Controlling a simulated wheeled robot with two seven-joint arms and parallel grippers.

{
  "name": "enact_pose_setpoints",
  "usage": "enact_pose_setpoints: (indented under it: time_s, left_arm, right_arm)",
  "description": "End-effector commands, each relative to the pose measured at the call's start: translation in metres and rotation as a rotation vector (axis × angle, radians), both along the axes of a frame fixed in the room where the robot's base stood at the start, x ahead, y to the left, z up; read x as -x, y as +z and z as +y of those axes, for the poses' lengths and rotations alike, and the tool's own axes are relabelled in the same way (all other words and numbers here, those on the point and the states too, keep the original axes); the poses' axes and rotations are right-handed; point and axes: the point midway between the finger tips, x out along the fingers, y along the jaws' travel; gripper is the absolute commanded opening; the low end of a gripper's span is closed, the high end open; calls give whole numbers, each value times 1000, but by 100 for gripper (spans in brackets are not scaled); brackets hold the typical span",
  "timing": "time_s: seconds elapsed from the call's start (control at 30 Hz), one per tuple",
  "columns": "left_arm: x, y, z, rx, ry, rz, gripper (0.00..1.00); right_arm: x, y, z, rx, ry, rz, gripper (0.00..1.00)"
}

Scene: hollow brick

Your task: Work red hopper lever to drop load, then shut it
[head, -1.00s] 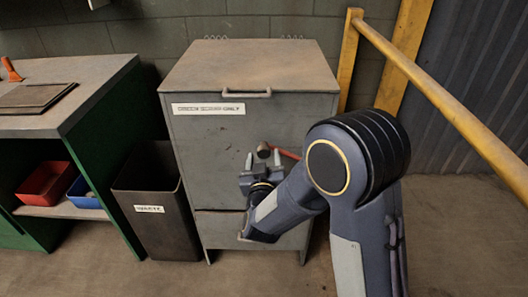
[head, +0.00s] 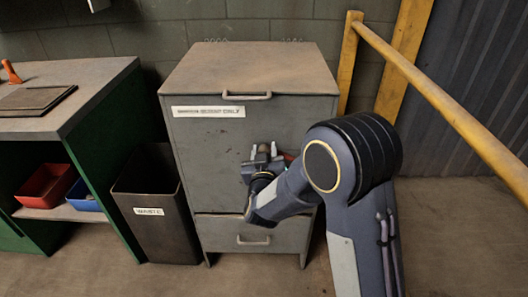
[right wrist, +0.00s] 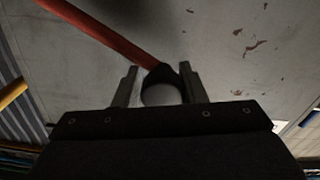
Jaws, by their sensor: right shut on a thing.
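The grey hopper cabinet (head: 215,145) stands against the wall with its top lid down and its lower drawer front (head: 225,228) flush. The red lever (head: 289,156) is on its front, mostly hidden behind my right arm in the head view. In the right wrist view the red bar (right wrist: 100,30) runs from the upper left to a dark round knob (right wrist: 161,72). My right gripper (head: 264,152) is shut on this lever knob, with a finger on each side in the right wrist view (right wrist: 162,86). My left gripper is not in view. No load shows.
A black waste bin (head: 150,215) stands close left of the hopper. Further left is a green workbench (head: 110,140) with red and blue bins on its shelf. A yellow rail (head: 440,95) runs along the right. Bare floor (head: 450,230) lies at the right.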

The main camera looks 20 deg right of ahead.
Motion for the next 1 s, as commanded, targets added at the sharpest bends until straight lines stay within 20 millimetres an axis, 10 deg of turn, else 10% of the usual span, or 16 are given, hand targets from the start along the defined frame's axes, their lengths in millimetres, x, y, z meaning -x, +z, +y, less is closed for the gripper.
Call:
enact_pose_setpoints:
  time_s: [1.0]
  left_arm:
    - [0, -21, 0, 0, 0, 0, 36]
  right_arm:
    - [-4, -60, 23, 266, 13, 89, 0]
